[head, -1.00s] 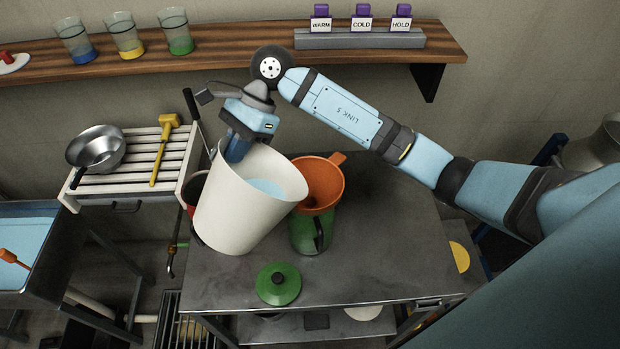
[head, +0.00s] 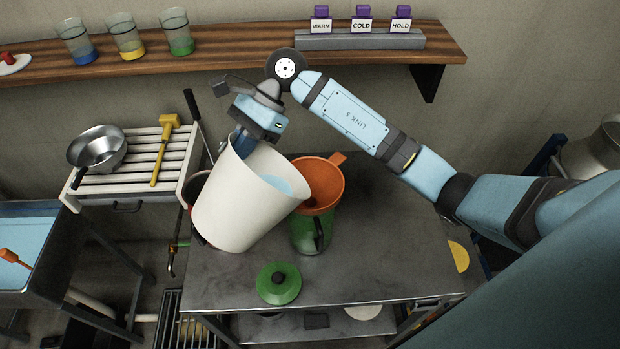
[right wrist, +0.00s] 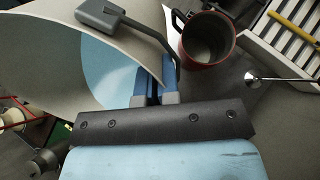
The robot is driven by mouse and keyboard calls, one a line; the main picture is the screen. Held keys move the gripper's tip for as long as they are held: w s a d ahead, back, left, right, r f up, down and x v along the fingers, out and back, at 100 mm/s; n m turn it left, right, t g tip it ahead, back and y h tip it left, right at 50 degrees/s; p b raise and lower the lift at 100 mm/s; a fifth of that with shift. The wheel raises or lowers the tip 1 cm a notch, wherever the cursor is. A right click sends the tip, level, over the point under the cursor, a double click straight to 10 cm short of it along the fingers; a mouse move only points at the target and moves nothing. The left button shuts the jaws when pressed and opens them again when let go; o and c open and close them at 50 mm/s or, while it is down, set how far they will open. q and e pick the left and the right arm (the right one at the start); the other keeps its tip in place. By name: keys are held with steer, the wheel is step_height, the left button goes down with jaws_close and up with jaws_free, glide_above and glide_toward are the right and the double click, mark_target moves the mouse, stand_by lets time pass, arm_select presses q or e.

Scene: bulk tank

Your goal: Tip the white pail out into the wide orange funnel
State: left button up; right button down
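The white pail (head: 235,206) is tilted to the right above the steel table, with light blue liquid (head: 287,186) showing near its lower lip. My right gripper (head: 242,146) is shut on the pail's upper rim. In the right wrist view its blue fingers (right wrist: 155,92) meet the wall of the pail (right wrist: 45,62). The wide orange funnel (head: 326,183) sits in the mouth of a green see-through jug (head: 312,233), just right of the pail. The pail's lip overlaps the funnel's left edge in the head view. No falling stream shows. My left gripper is out of view.
A green lid (head: 278,284) lies on the steel table (head: 390,260) in front. A red pot (right wrist: 207,42) stands behind the pail. A white slatted rack (head: 140,165) holds a steel pan and a yellow mallet. A wooden shelf (head: 230,54) runs along the wall. The table's right side is mostly clear.

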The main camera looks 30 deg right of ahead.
steer(key=shift+s+d+r, duration=0.1)
steer(key=shift+d+r, duration=0.1)
steer(key=shift+r, duration=0.05)
steer(key=shift+r+y, duration=0.1)
steer(key=shift+y, duration=0.3)
steer(key=shift+p, duration=0.3)
steer(key=shift+d+r, duration=0.2)
steer(key=shift+d, duration=0.05)
steer(key=shift+f+y+b, duration=0.2)
steer(key=shift+y+b, duration=0.1)
steer(key=shift+b, duration=0.15)
steer(key=shift+d+b, duration=0.25)
steer(key=shift+b, duration=0.1)
steer(key=shift+y+b, duration=0.4)
steer(key=shift+d, duration=0.1)
